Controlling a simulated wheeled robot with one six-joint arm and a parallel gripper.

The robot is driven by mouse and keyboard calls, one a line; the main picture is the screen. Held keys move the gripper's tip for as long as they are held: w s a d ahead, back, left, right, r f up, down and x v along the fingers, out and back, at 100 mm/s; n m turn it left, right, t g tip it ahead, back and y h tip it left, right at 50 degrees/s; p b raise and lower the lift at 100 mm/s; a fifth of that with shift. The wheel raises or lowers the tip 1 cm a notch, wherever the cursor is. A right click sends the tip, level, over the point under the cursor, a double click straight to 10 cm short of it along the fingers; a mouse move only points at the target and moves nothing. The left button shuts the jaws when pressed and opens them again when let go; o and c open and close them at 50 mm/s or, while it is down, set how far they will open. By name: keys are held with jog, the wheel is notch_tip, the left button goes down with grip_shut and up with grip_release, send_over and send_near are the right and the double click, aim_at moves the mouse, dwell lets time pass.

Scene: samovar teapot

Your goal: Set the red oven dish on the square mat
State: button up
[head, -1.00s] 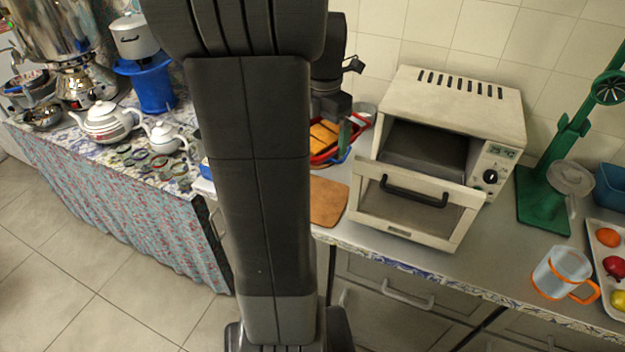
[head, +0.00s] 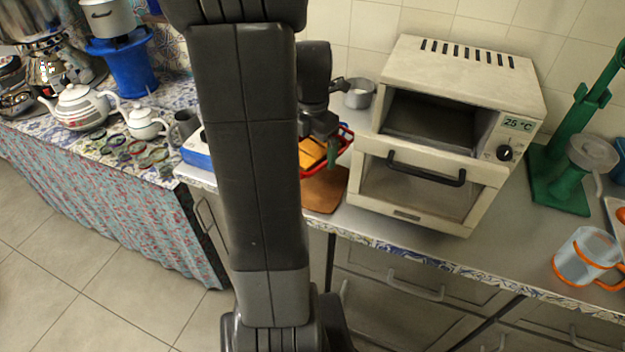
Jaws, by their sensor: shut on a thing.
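The red oven dish (head: 346,145) holds orange-yellow pieces and is partly hidden behind my arm. My gripper (head: 332,147) is shut on the dish at its right part; the exact grip is small and hard to see. A flat brown mat (head: 325,193) lies on the counter near its front edge, left of the oven. In the picture the dish overlaps the mat's far part. I cannot tell whether the dish touches the mat or is held above it. The mat's left side is hidden by my arm.
A cream toaster oven (head: 460,55), door tilted partly open, stands just right of the mat. A small metal pot (head: 359,93) is behind the dish. A blue-white box (head: 197,150) and teapots (head: 84,107) are to the left. A clear jug (head: 584,255) is far right.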

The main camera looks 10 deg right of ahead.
aim_at(313, 148)
notch_tip(313, 148, down, 8)
jog(key=shift+f, duration=0.15)
dwell(0.4)
jog(key=o, duration=0.8)
jog(key=shift+f, duration=0.2)
jog(key=shift+o, duration=0.3)
jog(key=shift+r, duration=0.1)
jog(key=shift+r, duration=0.55)
notch_tip(313, 148, up, 11)
jog(key=shift+r, duration=0.1)
